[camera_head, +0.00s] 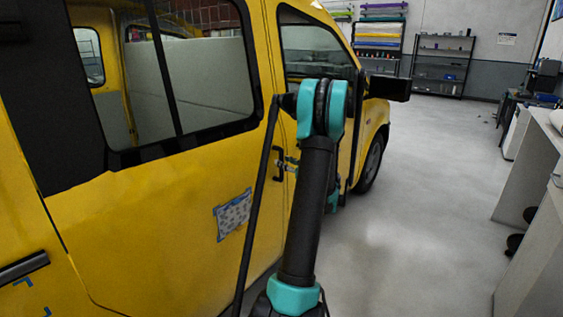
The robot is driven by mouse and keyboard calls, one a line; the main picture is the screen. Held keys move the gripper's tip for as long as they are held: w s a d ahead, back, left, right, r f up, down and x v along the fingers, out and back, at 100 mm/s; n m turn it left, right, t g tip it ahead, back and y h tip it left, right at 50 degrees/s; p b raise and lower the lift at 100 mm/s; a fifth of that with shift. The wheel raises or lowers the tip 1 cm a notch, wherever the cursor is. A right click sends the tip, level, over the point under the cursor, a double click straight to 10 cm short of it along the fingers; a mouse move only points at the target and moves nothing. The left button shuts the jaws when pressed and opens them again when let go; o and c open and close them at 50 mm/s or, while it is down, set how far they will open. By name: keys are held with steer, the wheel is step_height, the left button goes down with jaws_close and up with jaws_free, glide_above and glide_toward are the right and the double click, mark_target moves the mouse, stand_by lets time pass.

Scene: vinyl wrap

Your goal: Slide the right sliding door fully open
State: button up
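The yellow van's side fills the left and middle of the head view. The large side door panel (160,215) has a dark-framed window (205,80) and a blue-edged patterned sticker (233,214). No clear gap shows at its front edge. A black vertical handle (277,164) sits near the seam between this panel and the front door. My teal and black arm rises in front of the van and bends at the top. Small teal and dark parts of my gripper (292,162) show just beside the handle, partly hidden behind my arm. I cannot tell whether its fingers touch the handle.
A black side mirror (389,87) sticks out beyond my arm. A black bar (24,267) lies on the van's side at far left. A workbench (540,200) stands at right, with shelves (441,65) at the back. The grey floor (420,235) between van and bench is clear.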

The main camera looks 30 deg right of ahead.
steer(key=shift+x, duration=1.25)
steer(key=shift+c, duration=0.3)
jaws_close()
